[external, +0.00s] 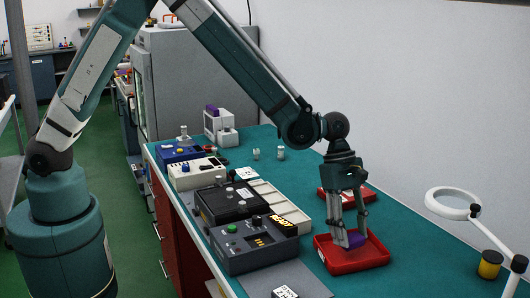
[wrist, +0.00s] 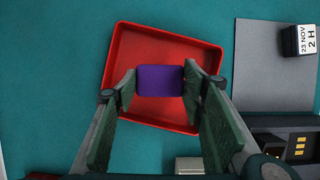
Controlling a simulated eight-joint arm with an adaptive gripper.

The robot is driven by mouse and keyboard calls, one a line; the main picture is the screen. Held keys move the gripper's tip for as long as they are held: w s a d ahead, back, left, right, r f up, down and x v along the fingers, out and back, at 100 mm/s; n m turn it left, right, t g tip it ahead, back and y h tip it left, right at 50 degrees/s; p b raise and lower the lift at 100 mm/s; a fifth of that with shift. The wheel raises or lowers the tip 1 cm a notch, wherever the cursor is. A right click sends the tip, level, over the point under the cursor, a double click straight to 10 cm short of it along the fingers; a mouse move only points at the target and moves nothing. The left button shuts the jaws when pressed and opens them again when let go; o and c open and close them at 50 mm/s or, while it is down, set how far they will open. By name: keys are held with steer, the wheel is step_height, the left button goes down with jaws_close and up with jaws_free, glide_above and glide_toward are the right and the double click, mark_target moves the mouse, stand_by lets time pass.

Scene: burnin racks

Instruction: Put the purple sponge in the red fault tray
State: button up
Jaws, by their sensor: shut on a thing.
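The purple sponge (wrist: 160,81) is between the fingers of my gripper (wrist: 159,88), which is shut on it. In the wrist view the sponge lies over the floor of a red tray (wrist: 122,60), inside its rim. In the external view my gripper (external: 349,240) points down into the nearer red tray (external: 343,266), and the sponge (external: 357,238) shows partly behind the fingers. I cannot tell whether the sponge touches the tray floor. A second red tray (external: 335,197) lies just behind, partly hidden by my gripper.
Dark test devices (external: 254,245) and a pale compartment tray (external: 280,204) stand left of the red tray. A ring lamp (external: 452,204) and a yellow-black pot (external: 490,265) are at right.

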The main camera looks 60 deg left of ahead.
mark_target(349, 234)
steer(key=shift+f, duration=1.35)
steer(key=shift+f, duration=0.2)
steer(key=o, duration=0.8)
steer(key=shift+r, duration=0.25)
steer(key=v, duration=1.2)
steer(key=shift+a, duration=0.1)
